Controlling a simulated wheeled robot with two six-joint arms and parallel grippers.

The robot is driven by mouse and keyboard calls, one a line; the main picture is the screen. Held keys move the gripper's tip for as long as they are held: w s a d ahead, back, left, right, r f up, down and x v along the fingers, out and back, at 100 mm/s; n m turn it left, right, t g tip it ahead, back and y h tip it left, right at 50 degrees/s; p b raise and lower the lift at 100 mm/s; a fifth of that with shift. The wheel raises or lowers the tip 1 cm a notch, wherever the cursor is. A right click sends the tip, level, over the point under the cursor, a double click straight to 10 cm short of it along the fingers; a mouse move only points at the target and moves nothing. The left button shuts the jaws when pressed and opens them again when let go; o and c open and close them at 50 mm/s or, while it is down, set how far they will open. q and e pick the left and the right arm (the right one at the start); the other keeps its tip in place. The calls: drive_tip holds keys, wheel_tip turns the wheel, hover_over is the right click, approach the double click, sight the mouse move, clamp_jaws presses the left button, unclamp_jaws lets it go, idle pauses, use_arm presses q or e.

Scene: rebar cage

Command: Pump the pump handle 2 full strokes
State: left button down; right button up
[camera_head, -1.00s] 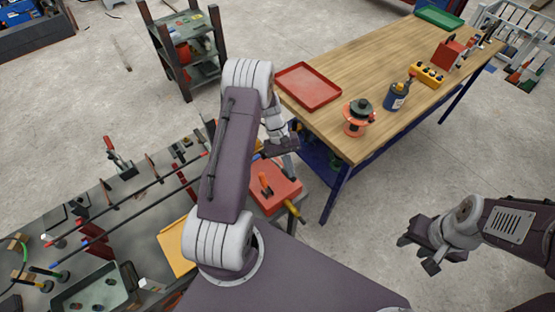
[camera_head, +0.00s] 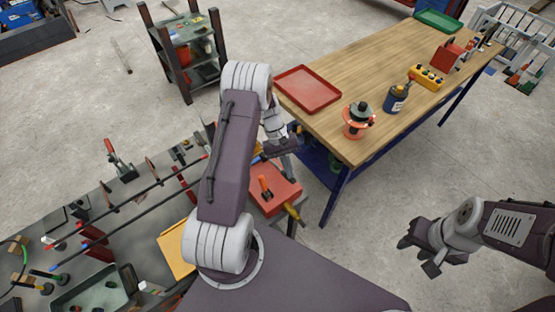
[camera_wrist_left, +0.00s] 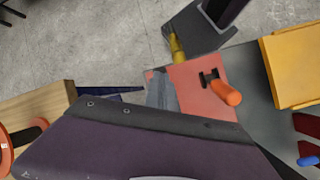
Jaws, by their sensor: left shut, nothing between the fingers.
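A salmon-red block (camera_head: 282,196) stands at the bench's right end, with an orange handle (camera_head: 265,186) on top and a yellow-ended bar (camera_head: 293,212) at its side. Which of these is the pump handle I cannot tell. In the left wrist view the orange handle (camera_wrist_left: 226,92) sits on a black bracket on the red block (camera_wrist_left: 192,78), and the yellow end (camera_wrist_left: 176,48) shows beyond. My left gripper (camera_head: 284,146) is shut and empty, just behind the block and apart from the orange handle. My right gripper (camera_head: 420,255) is open and empty over the floor.
A wooden table (camera_head: 400,50) with a red tray (camera_head: 308,88) and an orange reel (camera_head: 357,128) stands close to my left gripper. Long rods (camera_head: 130,190) and clamps lie on the left bench. Floor is clear around my right gripper.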

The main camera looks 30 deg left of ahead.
use_arm(q)
drive_tip(key=p+v, duration=0.1)
drive_tip(key=v, duration=0.1)
drive_tip(key=p+v, duration=0.1)
drive_tip(key=v, duration=0.1)
drive_tip(key=p+v, duration=0.1)
drive_tip(key=v, duration=0.1)
drive_tip(key=shift+s+d+r, duration=0.1)
drive_tip(key=shift+d+r, duration=0.1)
drive_tip(key=shift+d, duration=0.1)
drive_tip(key=shift+f, duration=0.1)
